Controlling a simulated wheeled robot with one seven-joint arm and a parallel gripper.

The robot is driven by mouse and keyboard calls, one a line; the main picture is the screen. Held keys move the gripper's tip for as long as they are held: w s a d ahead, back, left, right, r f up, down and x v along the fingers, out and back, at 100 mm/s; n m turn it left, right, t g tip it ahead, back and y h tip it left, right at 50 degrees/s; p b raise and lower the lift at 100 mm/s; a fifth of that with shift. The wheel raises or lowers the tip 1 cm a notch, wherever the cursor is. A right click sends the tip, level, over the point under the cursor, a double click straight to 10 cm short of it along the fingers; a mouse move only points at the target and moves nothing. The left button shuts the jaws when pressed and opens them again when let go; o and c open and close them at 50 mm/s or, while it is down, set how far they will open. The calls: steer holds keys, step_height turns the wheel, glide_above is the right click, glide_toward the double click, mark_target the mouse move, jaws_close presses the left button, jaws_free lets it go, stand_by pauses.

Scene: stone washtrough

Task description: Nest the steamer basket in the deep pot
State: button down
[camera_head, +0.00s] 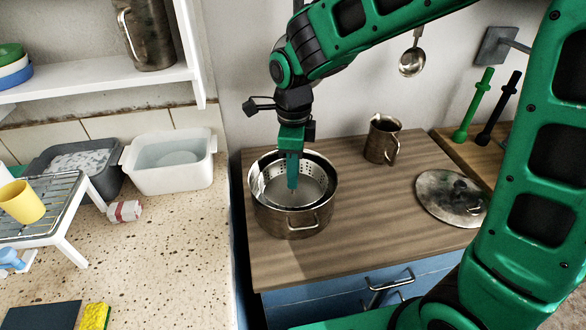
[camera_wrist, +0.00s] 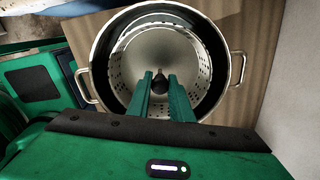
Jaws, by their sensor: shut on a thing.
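The deep pot (camera_head: 290,222) is steel with side handles and stands on the wooden counter, left of its middle. The perforated metal steamer basket (camera_head: 312,187) is inside the pot's rim. In the wrist view the basket (camera_wrist: 150,45) shows within the pot's round wall, with a dark gap around it. My gripper (camera_head: 292,186) points down into the basket. Its fingers (camera_wrist: 160,82) are shut on the dark knob at the basket's centre. The basket's underside is hidden, so I cannot tell whether it rests on the pot's bottom.
A round metal lid (camera_head: 450,198) lies on the wooden counter (camera_head: 370,215) at the right. A metal jug (camera_head: 381,140) stands behind it to the left. A white basin (camera_head: 170,175) is on the speckled worktop to the left. The counter between pot and lid is clear.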

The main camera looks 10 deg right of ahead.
steer(key=shift+f, duration=0.8)
stand_by(0.6)
steer(key=c, duration=1)
jaws_free()
steer(key=shift+r, duration=0.15)
steer(key=shift+r, duration=3.35)
